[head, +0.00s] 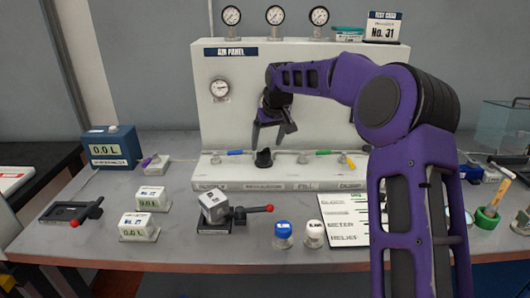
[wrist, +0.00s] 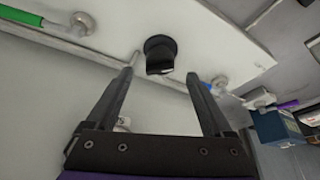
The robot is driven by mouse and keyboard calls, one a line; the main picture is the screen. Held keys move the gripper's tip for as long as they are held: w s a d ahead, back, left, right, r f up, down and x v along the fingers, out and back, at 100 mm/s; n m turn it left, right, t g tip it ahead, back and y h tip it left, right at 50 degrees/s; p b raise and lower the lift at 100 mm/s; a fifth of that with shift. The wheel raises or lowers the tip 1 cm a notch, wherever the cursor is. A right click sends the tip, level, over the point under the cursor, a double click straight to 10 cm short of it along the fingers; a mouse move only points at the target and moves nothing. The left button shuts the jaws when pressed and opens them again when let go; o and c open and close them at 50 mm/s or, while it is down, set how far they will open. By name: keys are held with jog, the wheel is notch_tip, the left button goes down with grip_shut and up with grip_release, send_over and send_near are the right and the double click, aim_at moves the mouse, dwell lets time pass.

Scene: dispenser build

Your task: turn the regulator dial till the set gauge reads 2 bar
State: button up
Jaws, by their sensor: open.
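The regulator dial (head: 263,158) is a black knob on the ledge of the white air panel (head: 340,110), above the printed word REGULATOR. It also shows in the wrist view as a black knob (wrist: 160,56) just past the fingertips. My gripper (head: 268,143) is open and empty, just above the dial, with its fingers pointing down. In the wrist view the dial lies between the lines of the two fingers, and no contact is visible. A round white gauge (head: 219,89) sits on the panel's left face. Its label and reading are too small to make out.
Three gauges (head: 275,15) stand on top of the panel. Blue (head: 236,152) and green (head: 323,152) handles flank the dial.

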aim_at(262, 150)
jog(key=shift+x, duration=2.3)
jog(key=shift+r, duration=0.1)
jog(key=shift+c, duration=0.2)
jog(key=c, duration=1.3)
jog(key=m+h, duration=0.1)
jog(key=m, duration=0.3)
jog(key=m+h, duration=0.1)
jog(key=m, duration=0.1)
jog(key=shift+a+r+t+h+p, duration=0.1)
jog(key=shift+a+t+h+p, duration=0.2)
jog(key=shift+a+p, duration=0.1)
jog(key=m+h+p, duration=0.1)
jog(key=m, duration=0.1)
jog(key=m+p, duration=0.1)
jog(key=m, duration=0.2)
jog(key=shift+w+a+g+h+p, duration=0.1)
jog(key=shift+g+h+p, duration=0.2)
jog(key=shift+g+h, duration=0.1)
jog(key=shift+m+h+p, duration=0.3)
jog(key=shift+m+p, duration=0.3)
jog(key=shift+m, duration=0.5)
jog(key=shift+g, duration=0.3)
